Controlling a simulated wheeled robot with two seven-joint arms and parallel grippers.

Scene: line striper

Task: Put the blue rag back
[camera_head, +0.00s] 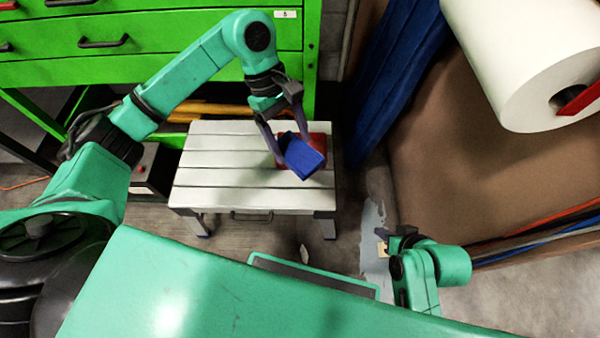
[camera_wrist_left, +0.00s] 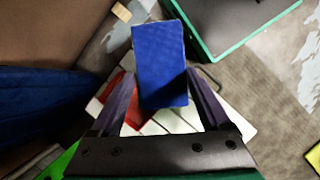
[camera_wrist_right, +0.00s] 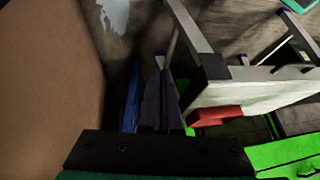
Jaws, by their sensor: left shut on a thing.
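The blue rag (camera_head: 303,157) is a folded, block-like piece held between the fingers of my left gripper (camera_head: 290,148). It is tilted and appears above the right side of the white slatted bench (camera_head: 225,165). In the left wrist view the blue rag (camera_wrist_left: 160,65) sticks out past the fingertips. A red thing (camera_head: 318,132) lies on the bench, partly hidden behind the rag; it also shows in the right wrist view (camera_wrist_right: 215,115). My right gripper (camera_head: 392,240) is low at the right, away from the bench. Its fingers (camera_wrist_right: 162,100) are together and empty.
A green drawer cabinet (camera_head: 180,60) stands behind the bench. Blue rolled material (camera_head: 395,75), a large brown board (camera_head: 460,150) and a big white roll (camera_head: 530,60) are at the right. A black and red box (camera_head: 150,165) is left of the bench.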

